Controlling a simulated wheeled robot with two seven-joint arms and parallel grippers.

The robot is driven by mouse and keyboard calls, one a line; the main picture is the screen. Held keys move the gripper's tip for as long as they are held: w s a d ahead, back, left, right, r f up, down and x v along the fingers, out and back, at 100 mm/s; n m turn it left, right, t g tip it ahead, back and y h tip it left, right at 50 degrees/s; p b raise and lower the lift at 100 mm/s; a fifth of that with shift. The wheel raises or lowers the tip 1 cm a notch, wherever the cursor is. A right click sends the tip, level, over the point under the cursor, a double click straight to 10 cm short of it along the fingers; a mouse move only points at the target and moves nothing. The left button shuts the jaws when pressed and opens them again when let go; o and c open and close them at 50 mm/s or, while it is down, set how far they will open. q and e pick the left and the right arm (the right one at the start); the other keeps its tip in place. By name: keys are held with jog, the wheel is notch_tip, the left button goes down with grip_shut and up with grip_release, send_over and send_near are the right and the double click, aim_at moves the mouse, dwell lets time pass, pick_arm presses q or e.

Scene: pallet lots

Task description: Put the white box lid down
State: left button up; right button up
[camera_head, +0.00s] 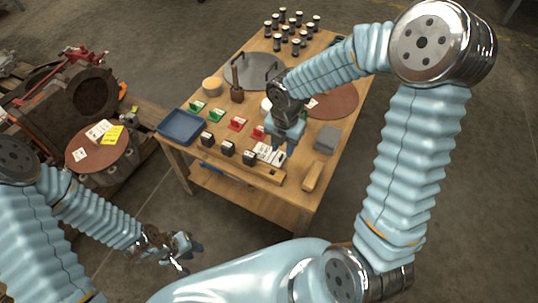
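Small white pieces (268,153) show at the front edge of the wooden table, right under my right gripper (284,147). One of them may be the white box lid, but they are too small to tell apart. My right gripper points down over them and partly hides them. I cannot tell whether its fingers are closed on a piece or only beside it. My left gripper (188,256) is away from the table, low over the floor at the front left. Its fingers look apart, with nothing between them.
The wooden table (205,158) carries a blue tray (181,127), small red and green items, dark boxes (228,148), a grey box (326,139), a wooden block (312,176) and several black-and-white cylinders (277,42) at the back. A cluttered pallet with a brown disc (98,157) stands left.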

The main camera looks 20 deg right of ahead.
aim_at(282, 154)
notch_tip(282, 154, down, 3)
jog(key=shift+w+f, duration=0.15)
jog(key=shift+f, duration=0.05)
grip_shut()
jog(key=shift+r, duration=0.15)
